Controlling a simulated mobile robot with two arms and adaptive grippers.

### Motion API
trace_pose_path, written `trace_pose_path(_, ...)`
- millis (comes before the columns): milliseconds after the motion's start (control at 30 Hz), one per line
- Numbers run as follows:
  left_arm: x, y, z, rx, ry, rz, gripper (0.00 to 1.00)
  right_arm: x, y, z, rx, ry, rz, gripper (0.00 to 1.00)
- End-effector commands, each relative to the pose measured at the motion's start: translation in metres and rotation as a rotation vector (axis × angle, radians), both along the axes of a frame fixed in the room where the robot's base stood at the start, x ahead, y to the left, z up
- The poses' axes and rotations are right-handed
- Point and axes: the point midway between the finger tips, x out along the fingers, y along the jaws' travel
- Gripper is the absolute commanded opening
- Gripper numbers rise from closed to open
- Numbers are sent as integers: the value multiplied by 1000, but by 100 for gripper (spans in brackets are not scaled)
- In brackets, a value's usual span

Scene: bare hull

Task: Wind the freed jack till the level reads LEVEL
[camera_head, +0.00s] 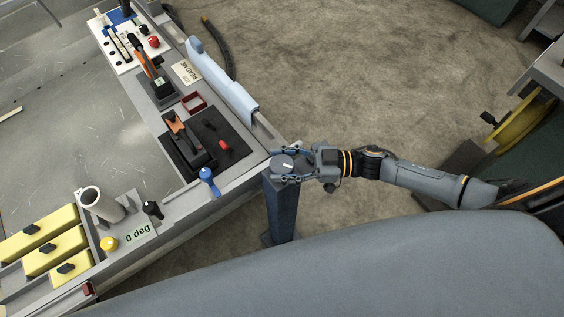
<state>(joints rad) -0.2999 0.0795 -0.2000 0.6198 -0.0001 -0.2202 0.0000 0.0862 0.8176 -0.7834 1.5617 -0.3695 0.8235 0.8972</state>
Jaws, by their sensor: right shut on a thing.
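My right gripper (283,164) reaches in from the right and is shut on a round grey knob (287,161) with a white mark. The knob sits at the top of a dark blue post (282,212) at the bench's near right corner; this looks like the jack. The gripper's fingers lie around the knob and partly hide it. My left gripper is not in view.
The bench edge carries a blue-handled lever (209,181), a black tray with an orange-topped device (177,127), a "READ ME" card (186,71), yellow blocks (40,232) and a grey cylinder (99,203). Open floor (330,75) lies beyond my right arm.

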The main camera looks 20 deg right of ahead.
Motion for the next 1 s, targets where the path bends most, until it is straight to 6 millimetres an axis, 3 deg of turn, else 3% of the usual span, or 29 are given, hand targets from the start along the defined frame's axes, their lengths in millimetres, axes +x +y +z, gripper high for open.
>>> trace_pose_path(33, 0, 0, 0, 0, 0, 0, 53, 0, 0, 1, 2, -2, 0, 22)
trace_pose_path(67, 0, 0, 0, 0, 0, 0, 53, 0, 0, 1, 2, -2, -1, 58)
trace_pose_path(167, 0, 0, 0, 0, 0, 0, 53, 0, 0, 1, 2, -2, -1, 77)
trace_pose_path(567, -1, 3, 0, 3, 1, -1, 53, -1, -5, 0, -1, 1, -2, 77)
trace_pose_path(1000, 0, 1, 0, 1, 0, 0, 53, -26, -85, -1, -3, 3, -3, 77)
